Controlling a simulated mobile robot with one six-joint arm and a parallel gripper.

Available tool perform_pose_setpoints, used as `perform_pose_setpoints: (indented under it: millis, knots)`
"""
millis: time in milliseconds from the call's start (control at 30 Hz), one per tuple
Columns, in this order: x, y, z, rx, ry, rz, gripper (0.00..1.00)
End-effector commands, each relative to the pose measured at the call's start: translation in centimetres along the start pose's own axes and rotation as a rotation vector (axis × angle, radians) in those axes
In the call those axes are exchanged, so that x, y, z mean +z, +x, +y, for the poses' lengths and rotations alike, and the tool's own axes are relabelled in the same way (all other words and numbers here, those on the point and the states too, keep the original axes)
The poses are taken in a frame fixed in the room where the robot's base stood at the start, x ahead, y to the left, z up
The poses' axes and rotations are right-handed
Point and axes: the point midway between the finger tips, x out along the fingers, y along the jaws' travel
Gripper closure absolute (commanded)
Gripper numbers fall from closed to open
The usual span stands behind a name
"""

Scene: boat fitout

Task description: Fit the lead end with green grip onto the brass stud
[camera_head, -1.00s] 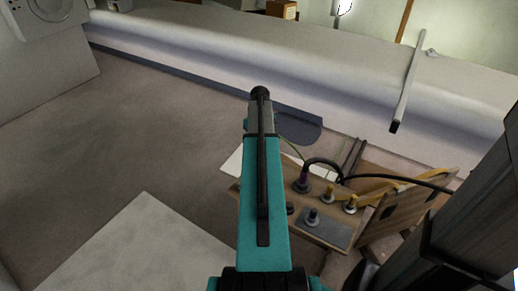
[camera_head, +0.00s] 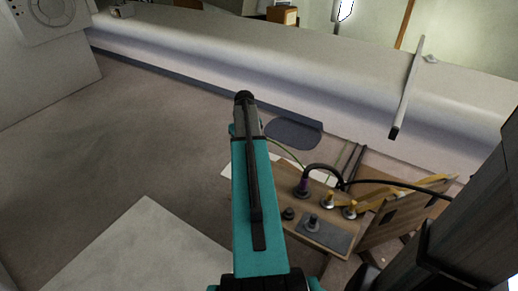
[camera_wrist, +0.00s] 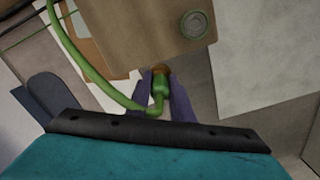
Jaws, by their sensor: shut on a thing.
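The lead end with green grip (camera_wrist: 159,88) is between the purple fingers of my gripper (camera_wrist: 168,82) in the wrist view, which are shut on it. Its green lead (camera_wrist: 88,68) loops up to the left. A brownish tip at the grip's far end is close to the edge of the wooden board (camera_wrist: 120,30); I cannot tell whether they touch. In the head view the fingers are hidden behind my teal arm. Brass-coloured studs (camera_head: 350,210) stand on the wooden board (camera_head: 268,197) to the right of my arm.
Dark studs (camera_head: 312,224) stand nearer. A round metal fitting (camera_wrist: 193,25) is on the board in the wrist view.

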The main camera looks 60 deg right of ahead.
Motion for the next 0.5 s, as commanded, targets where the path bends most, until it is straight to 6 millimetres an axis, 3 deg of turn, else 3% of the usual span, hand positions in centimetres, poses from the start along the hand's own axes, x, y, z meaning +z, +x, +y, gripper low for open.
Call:
perform_pose_setpoints:
  millis: [33, 500]
  knots:
    - [-0.3, -1.0, -1.8, 0.0, -0.015, 0.0, 1.0]
    - [-1.9, -6.0, -16.9, 0.0, -0.133, 0.0, 1.0]
